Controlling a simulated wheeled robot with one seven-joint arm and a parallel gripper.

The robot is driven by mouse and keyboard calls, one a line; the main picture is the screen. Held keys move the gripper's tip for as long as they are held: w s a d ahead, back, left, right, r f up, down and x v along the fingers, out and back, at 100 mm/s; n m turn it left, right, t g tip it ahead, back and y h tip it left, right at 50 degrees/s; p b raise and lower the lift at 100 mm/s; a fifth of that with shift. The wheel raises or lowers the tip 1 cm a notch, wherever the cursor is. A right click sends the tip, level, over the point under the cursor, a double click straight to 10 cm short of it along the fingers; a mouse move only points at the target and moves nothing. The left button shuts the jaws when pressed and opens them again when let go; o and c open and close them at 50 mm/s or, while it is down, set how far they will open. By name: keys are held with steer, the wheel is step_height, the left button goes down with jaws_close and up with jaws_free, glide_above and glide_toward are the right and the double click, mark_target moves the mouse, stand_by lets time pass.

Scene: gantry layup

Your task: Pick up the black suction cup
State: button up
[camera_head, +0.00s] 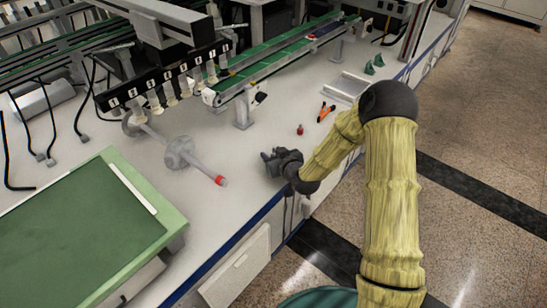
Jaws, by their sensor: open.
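My gripper (268,158) is dark and small in the view, low over the white table near its front edge. It is open, and I cannot make out anything between its fingers. I cannot pick out a black suction cup for certain; it may be hidden by the gripper or too small to tell. A small red item (300,129) stands on the table just beyond my gripper. A row of pale nozzles (171,95) hangs under a black numbered bar on the gantry.
A grey shaft with discs and a red tip (180,152) lies left of my gripper. Orange-handled pliers (326,112) and a grey tray (346,86) lie beyond it. A green conveyor (268,62) stands behind. A green panel (75,235) fills the lower left.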

stand_by(0.5)
jaws_close()
step_height(320, 180, up, 10)
steer(key=p, duration=0.3)
steer(key=shift+w, duration=0.1)
stand_by(0.7)
